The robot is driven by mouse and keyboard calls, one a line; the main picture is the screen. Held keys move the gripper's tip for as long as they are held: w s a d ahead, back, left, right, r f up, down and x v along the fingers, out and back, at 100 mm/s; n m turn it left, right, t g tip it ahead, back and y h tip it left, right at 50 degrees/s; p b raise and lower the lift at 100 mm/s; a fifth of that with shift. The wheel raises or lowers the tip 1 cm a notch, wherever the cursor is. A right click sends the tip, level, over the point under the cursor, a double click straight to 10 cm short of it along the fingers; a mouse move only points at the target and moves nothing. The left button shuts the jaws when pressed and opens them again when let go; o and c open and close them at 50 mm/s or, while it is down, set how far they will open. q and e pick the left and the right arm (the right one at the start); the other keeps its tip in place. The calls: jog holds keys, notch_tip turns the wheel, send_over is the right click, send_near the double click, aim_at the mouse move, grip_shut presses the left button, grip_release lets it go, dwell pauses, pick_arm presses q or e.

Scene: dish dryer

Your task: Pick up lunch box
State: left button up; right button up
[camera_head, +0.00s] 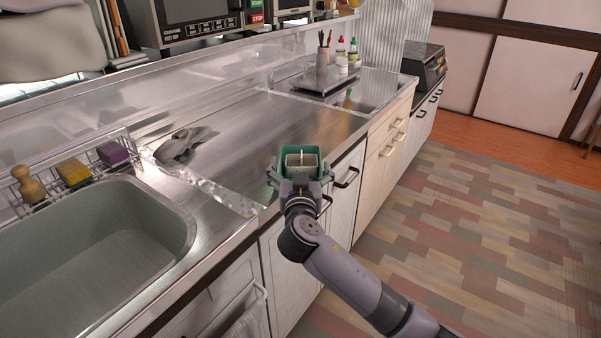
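The lunch box (297,150) looks like a small teal-green box by the front edge of the steel counter. It shows just beyond my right gripper, which partly covers it. My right gripper (300,170) reaches in from the lower right, with its fingers spread wide to the left and right of the box. The fingers look open; whether they touch the box cannot be made out. The underside of the box is hidden. My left gripper is not in view.
A sink (90,245) lies at the left, with a wire rack (110,165) of sponges and a brush behind it. A grey crumpled item (185,143) lies on the counter (245,125). A tray (325,83) with bottles stands farther back. The middle counter is mostly clear.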

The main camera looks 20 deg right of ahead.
jog(key=c, duration=0.8)
jog(key=shift+c, duration=0.4)
jog(key=shift+r, duration=0.15)
